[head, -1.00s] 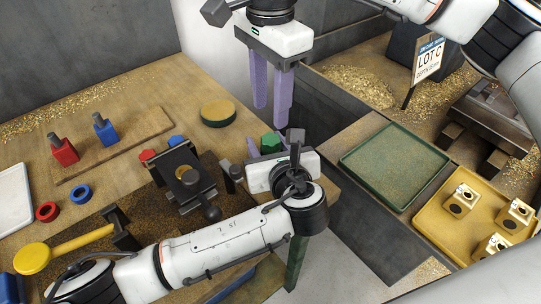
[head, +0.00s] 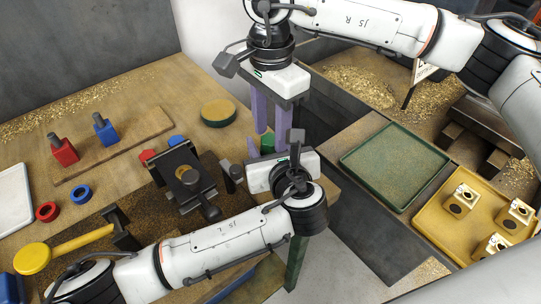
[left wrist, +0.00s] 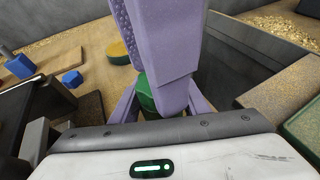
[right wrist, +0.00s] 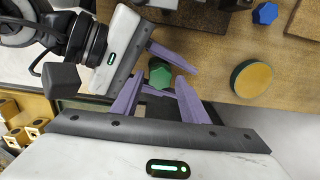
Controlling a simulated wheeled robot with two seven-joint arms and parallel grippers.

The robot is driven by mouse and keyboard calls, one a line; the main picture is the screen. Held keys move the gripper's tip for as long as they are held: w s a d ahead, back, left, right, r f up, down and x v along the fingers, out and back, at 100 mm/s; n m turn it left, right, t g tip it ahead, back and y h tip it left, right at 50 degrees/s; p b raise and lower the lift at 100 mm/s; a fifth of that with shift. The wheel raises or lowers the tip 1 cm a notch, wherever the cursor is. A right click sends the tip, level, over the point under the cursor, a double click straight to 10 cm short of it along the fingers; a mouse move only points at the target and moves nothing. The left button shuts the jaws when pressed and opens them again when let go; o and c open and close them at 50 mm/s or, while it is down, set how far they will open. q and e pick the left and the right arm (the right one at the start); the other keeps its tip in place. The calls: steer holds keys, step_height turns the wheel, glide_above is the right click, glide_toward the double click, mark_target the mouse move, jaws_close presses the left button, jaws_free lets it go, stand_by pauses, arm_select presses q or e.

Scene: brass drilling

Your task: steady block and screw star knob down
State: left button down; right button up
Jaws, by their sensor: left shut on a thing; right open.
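A green star knob (head: 267,144) shows at the right edge of the workbench; it also shows in the right wrist view (right wrist: 159,73) and partly in the left wrist view (left wrist: 146,88). My left gripper (left wrist: 160,100) is shut low around the green piece; its fingers are mostly hidden in the head view. The block under the knob cannot be told apart clearly. My right gripper (head: 270,145) points down from above, open, with its fingertips apart on either side of the green knob. In the left wrist view a right finger covers part of it.
A black fixture (head: 181,160) with a brass disc stands left of the grippers. A red block (head: 64,151) and a blue block (head: 105,129) stand on a wooden board. A round green-edged pad (head: 218,113) lies behind. A green tray (head: 395,202) and a yellow tray (head: 428,222) are right.

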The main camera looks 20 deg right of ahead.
steer(key=shift+f, duration=0.65)
steer(key=c, duration=0.9)
steer(key=shift+o, duration=0.2)
steer(key=m, duration=0.9)
steer(key=shift+m, duration=0.4)
